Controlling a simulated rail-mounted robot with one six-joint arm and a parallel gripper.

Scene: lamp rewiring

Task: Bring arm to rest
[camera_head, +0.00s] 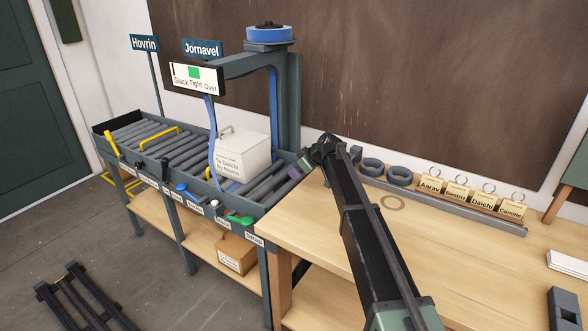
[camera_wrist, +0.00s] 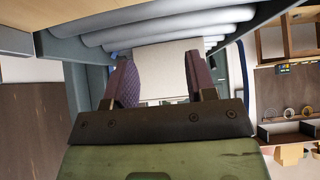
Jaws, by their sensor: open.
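My gripper (camera_head: 297,171) is at the end of my arm, over the right end of the roller conveyor (camera_head: 172,147), close to the left edge of the wooden bench. In the wrist view my gripper (camera_wrist: 160,78) shows two purple-padded fingers standing apart. A pale box face (camera_wrist: 168,58) shows between and beyond them. In the head view a white box (camera_head: 240,158) with a label sits on the rollers to the left of my gripper, apart from it. No thing is visibly held.
A blue strap hangs by the box from a post with a blue reel (camera_head: 269,33). The bench (camera_head: 330,237) carries dark rings (camera_head: 372,166) and a rack of name tags (camera_head: 456,187) along its back. A cardboard box (camera_head: 236,253) sits on the lower shelf. The bench's middle is largely clear.

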